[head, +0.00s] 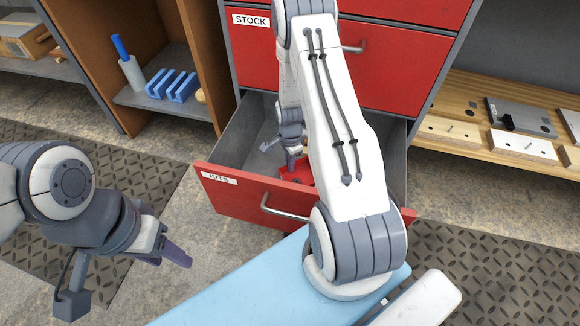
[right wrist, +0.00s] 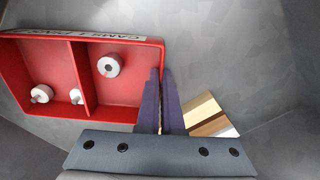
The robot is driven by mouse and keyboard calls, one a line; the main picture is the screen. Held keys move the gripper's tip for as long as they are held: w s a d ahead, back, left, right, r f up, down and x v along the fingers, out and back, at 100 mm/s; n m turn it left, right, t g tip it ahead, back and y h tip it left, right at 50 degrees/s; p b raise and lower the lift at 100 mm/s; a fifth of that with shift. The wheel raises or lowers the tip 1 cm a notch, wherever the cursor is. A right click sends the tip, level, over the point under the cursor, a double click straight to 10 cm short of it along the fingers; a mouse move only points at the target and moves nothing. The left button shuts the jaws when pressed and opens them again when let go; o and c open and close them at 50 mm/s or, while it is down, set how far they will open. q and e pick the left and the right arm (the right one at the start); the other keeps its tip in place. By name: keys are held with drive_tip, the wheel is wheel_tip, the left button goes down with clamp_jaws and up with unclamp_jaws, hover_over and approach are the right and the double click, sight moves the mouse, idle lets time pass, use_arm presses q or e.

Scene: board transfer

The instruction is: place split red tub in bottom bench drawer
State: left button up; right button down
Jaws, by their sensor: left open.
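The bottom bench drawer (head: 250,200), labelled KITS, is pulled open. The split red tub (head: 297,172) is inside it, mostly hidden behind my right arm in the head view. In the right wrist view the tub (right wrist: 115,90) shows a divider and small round metal parts in both compartments. My right gripper (right wrist: 160,85) has its fingers close together at the tub's right wall, apparently pinching it. In the head view the right gripper (head: 290,160) reaches down into the drawer. I cannot tell whether the tub touches the drawer floor. My left gripper (head: 178,254) is open and empty, outside the drawer.
Wooden blocks (right wrist: 207,115) lie in the drawer beside the tub. The closed STOCK drawer (head: 385,65) is above. A light blue surface (head: 250,290) is in front. Shelves with a bottle (head: 131,72) and blue holders (head: 172,86) stand left; a wooden bench (head: 455,105) is right.

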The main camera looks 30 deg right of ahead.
drive_tip(key=c, duration=1.1)
unclamp_jaws()
wheel_tip(320, 180, up, 8)
drive_tip(key=p, duration=0.5)
drive_tip(key=s+a+r+n, duration=0.2)
drive_tip(key=a+r+n, duration=0.4)
drive_tip(key=a+r, duration=0.35)
drive_tip(key=s+a+r+n, duration=0.2)
drive_tip(key=a+r+n, duration=0.55)
drive_tip(key=a, duration=0.25)
drive_tip(key=s+a+r+n, duration=0.2)
drive_tip(key=s+r+n, duration=0.1)
drive_tip(key=s, duration=0.3)
drive_tip(key=s+a+r+n, duration=0.3)
drive_tip(key=s+n, duration=0.2)
drive_tip(key=s, duration=0.1)
drive_tip(key=s+a+r+n+y, duration=0.1)
drive_tip(key=s+a+r+n, duration=0.2)
drive_tip(key=s+n, duration=0.2)
drive_tip(key=shift+s+a+r, duration=0.15)
drive_tip(key=shift+s+r, duration=0.15)
drive_tip(key=shift+s, duration=0.2)
